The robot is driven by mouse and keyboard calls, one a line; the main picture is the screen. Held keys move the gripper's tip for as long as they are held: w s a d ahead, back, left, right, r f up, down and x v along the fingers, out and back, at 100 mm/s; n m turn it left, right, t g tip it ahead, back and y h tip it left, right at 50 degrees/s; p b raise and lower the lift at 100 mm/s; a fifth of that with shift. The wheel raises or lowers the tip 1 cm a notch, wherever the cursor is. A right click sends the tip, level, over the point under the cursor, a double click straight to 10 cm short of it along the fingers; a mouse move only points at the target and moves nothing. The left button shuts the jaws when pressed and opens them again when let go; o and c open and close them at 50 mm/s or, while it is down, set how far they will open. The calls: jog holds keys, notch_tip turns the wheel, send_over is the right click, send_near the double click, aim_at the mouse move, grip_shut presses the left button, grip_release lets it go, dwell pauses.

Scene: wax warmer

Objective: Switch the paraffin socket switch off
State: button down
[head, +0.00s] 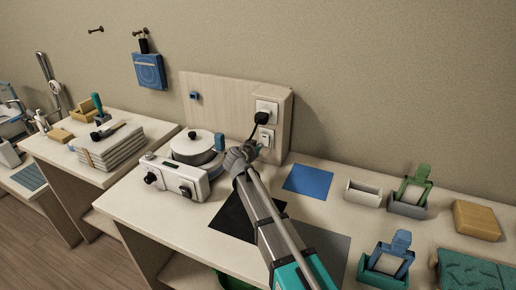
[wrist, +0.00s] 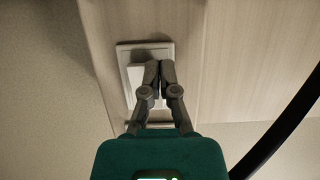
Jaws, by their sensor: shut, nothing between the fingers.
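On the wooden back panel in the head view, an upper white socket plate (head: 267,107) holds a black plug (head: 261,119). A lower white switch plate (head: 266,136) sits below it. My gripper (head: 257,150) is just in front of the lower plate, with its fingertips small and hard to make out. In the wrist view, my gripper (wrist: 153,66) is shut and empty, its fingertips over a white switch plate (wrist: 134,54). The fingers hide part of its face, and I cannot tell whether they touch it or which way the switch is set.
A white wax warmer (head: 174,180) with a lidded round pot (head: 194,147) stands left of my arm. A black cable (wrist: 290,120) curves along the right in the wrist view. A blue mat (head: 308,181) and small holders (head: 363,193) lie to the right.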

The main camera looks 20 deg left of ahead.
jog(key=shift+w+p, duration=0.15)
jog(key=shift+p, duration=0.15)
jog(key=shift+r+p, duration=0.65)
jog(key=shift+r, duration=0.1)
jog(key=s+a, duration=0.2)
jog(key=s, duration=1.2)
jog(key=shift+f, duration=0.15)
dwell(0.6)
